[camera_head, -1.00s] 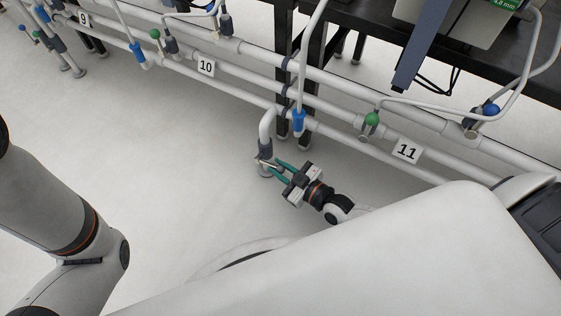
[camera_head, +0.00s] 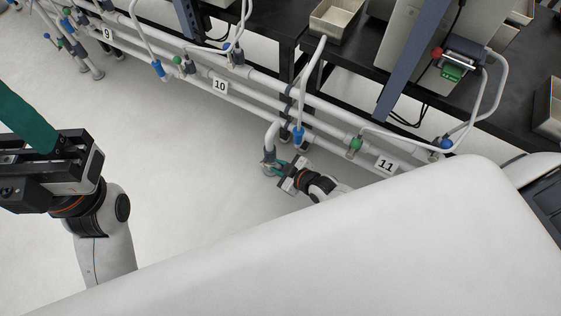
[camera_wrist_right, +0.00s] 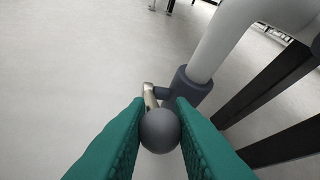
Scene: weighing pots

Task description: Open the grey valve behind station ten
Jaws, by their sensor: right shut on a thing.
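The grey valve (camera_head: 269,155) sits low on a short vertical pipe end, between the number 10 and number 11 labels. In the right wrist view its dark grey body (camera_wrist_right: 190,88) is on the white pipe, and a lever runs from it to a round grey knob (camera_wrist_right: 160,131). My right gripper (camera_head: 276,166) is at the valve, its teal fingers (camera_wrist_right: 158,125) shut on the knob from both sides. My left gripper (camera_head: 28,125) is raised at the left edge, far from the valve; its fingers are partly cut off, so its opening cannot be told.
White pipes run diagonally behind the valve, with the number 10 label (camera_head: 219,85) and number 11 label (camera_head: 387,165). Other valves have blue (camera_head: 298,135) and green (camera_head: 354,145) parts. Black bench legs stand close behind. The floor (camera_head: 190,170) in front is clear.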

